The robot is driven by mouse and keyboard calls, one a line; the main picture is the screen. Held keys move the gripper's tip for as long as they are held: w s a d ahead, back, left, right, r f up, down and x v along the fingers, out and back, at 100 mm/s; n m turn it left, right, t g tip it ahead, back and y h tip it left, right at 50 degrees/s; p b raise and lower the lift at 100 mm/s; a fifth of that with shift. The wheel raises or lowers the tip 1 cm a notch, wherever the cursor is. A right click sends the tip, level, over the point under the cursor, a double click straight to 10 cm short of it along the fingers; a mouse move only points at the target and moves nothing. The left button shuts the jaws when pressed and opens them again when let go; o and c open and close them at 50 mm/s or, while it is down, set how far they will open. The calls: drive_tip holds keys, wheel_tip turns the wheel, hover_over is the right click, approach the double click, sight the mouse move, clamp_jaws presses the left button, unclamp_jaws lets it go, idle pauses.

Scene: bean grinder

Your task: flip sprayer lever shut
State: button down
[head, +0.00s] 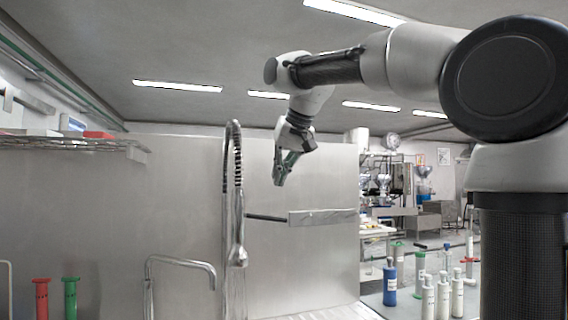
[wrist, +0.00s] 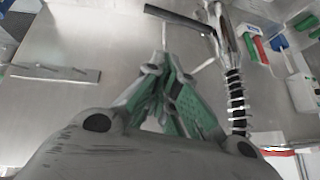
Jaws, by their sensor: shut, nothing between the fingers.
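The sprayer (head: 238,254) hangs upright on a metal spring hose in front of a steel wall. Its hose (wrist: 236,100) also shows at the right in the wrist view. A dark rod-like lever (head: 266,218) sticks out sideways from it, to the right in the head view. In the wrist view, the lever (wrist: 178,18) runs left from the sprayer near the top edge. My gripper (head: 280,182) points down, above and to the right of the lever, apart from it. In the wrist view, my gripper (wrist: 165,66) has its green-padded fingers together, holding nothing.
A flat metal bar (head: 322,217) is on the steel wall near the lever's end. A bent tap (head: 182,261) stands left of the sprayer. A wire shelf (head: 75,145) is at left. Several bottles, one blue (head: 390,281), stand at right. The space around my gripper looks clear.

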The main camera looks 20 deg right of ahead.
sight(277, 218)
drive_tip(key=f, duration=0.1)
drive_tip(key=w+f, duration=0.1)
drive_tip(key=f, duration=0.1)
drive_tip(key=a+f, duration=0.1)
drive_tip(key=f, duration=0.1)
drive_tip(key=shift+w+f, duration=0.25)
drive_tip(key=shift+s+f, duration=0.1)
drive_tip(key=shift+f, duration=0.65)
drive_tip(key=shift+d+f+y, duration=0.2)
drive_tip(key=shift+f+y, duration=0.3)
drive_tip(key=shift+y, duration=0.2)
drive_tip(key=shift+d+f+m+y, duration=0.15)
drive_tip(key=shift+f+m+y, duration=0.4)
drive_tip(key=shift+y, duration=0.15)
drive_tip(key=shift+f, duration=1.25)
drive_tip(key=shift+r, duration=0.15)
drive_tip(key=shift+r, duration=0.7)
